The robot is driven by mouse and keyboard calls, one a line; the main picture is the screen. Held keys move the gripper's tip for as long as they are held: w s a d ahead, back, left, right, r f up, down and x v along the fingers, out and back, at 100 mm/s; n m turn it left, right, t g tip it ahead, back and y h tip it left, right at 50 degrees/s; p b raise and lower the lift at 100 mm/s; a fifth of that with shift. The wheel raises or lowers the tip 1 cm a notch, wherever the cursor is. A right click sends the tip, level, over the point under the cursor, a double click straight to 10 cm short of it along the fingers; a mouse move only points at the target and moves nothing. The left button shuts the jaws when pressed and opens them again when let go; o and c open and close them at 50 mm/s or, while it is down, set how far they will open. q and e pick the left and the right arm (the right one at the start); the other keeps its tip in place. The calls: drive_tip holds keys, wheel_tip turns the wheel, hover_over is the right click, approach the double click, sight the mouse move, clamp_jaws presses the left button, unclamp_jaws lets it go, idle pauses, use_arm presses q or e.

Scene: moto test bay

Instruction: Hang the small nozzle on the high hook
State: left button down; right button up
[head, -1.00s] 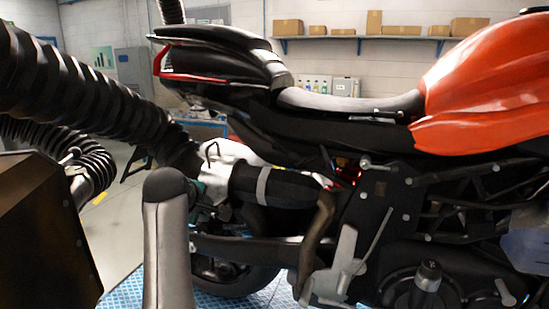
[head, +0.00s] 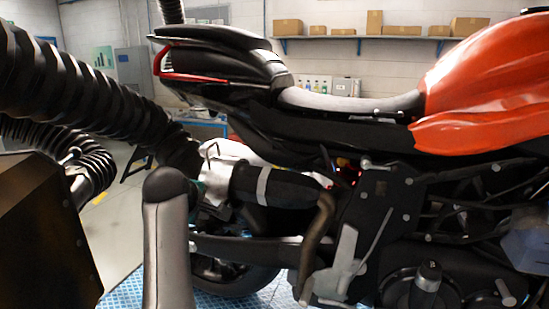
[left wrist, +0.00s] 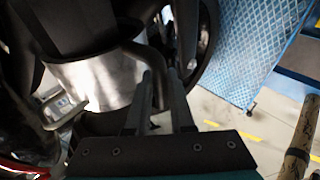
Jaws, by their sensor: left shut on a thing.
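A silver nozzle (head: 222,156), which I take to be the small nozzle, is at the end of a thick black ribbed hose (head: 95,95). It sits at the rear end of the motorcycle's dark exhaust muffler (head: 275,187); whether it is around the tip or just beside it I cannot tell. My left gripper (head: 201,192) is just below it, partly hidden behind my forearm. In the left wrist view, the gripper fingers (left wrist: 163,100) are shut on the nozzle's dark bent handle, beside the bright metal body (left wrist: 95,80). I see no high hook. My right gripper is out of view.
The motorcycle (head: 350,130) fills the right side, with its rear wheel (head: 235,275) below the muffler. A second ribbed hose (head: 90,170) hangs at left. A blue patterned platform (left wrist: 245,45) lies below. A wall shelf (head: 365,38) holds several boxes. Open floor shows at left.

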use_arm(q)
drive_tip(key=shift+d, duration=0.1)
drive_tip(key=shift+r, duration=0.15)
drive_tip(key=shift+r, duration=0.1)
drive_tip(key=shift+r, duration=0.4)
drive_tip(key=shift+w+a, duration=0.15)
drive_tip(key=shift+a, duration=0.2)
idle(0.3)
drive_tip(key=shift+w+a, duration=0.25)
drive_tip(key=shift+a, duration=0.55)
drive_tip(key=shift+w+a, duration=0.3)
drive_tip(key=shift+a, duration=0.45)
drive_tip(key=shift+w+a, duration=0.25)
drive_tip(key=shift+a, duration=0.55)
drive_tip(key=shift+a, duration=0.2)
drive_tip(key=w+a, duration=0.2)
drive_tip(key=a, duration=0.4)
drive_tip(key=shift+w, duration=0.25)
idle(1.1)
